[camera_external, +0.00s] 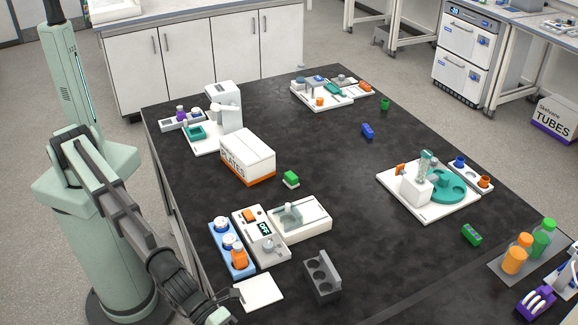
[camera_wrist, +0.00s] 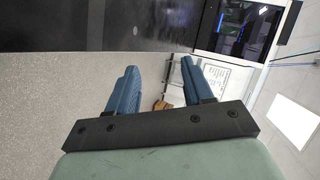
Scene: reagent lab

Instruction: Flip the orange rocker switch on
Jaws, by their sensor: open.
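An orange rocker-like switch (camera_external: 249,215) sits on top of a white device (camera_external: 252,232) at the front left of the dark table. A small dark display (camera_external: 265,229) beside it seems to read OFF. The switch's tilt is too small to tell. In the wrist view, my gripper (camera_wrist: 158,63) has its two blue fingers apart with nothing between them. In the external view, my arm hangs by the table's front left edge, below the device, and its fingers do not show clearly. The switch is not in the wrist view.
A blue rack (camera_external: 218,240) with bottles stands left of the device, and a clear-lidded white bath (camera_external: 304,222) stands right. A white pad (camera_external: 259,291) and a grey holder (camera_external: 321,278) lie in front. Another device (camera_external: 425,195) has an orange part. The table's middle is mostly clear.

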